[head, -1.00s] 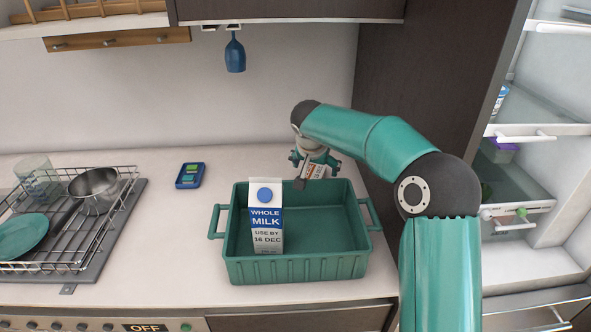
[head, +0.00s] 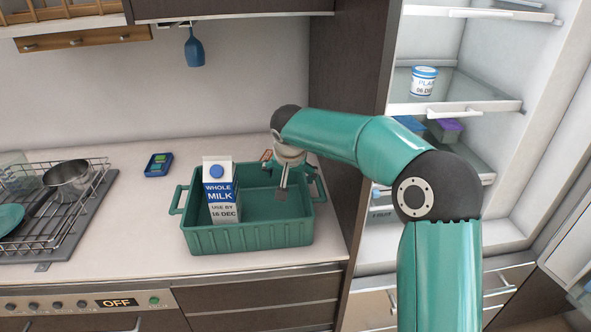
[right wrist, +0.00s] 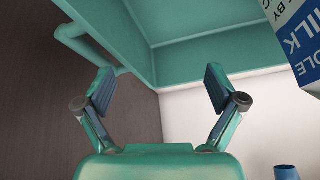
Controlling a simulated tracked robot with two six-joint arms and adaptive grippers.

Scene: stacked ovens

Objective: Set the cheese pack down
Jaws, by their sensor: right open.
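A small orange-edged pack, which looks like the cheese pack (head: 266,155), shows at the back of the counter behind the crate in the head view. It is largely hidden by my right gripper, so its full pose cannot be told. My right gripper (head: 284,186) is in front of the pack, at the right part of the green crate (head: 250,237). In the right wrist view my right gripper (right wrist: 160,90) has its fingers spread, with nothing between them. The cheese pack does not show there. My left gripper is not in view.
A whole milk carton (head: 221,192) stands in the left part of the crate. A blue tray (head: 158,165) lies on the counter left of it. A dish rack (head: 85,215) is further left.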

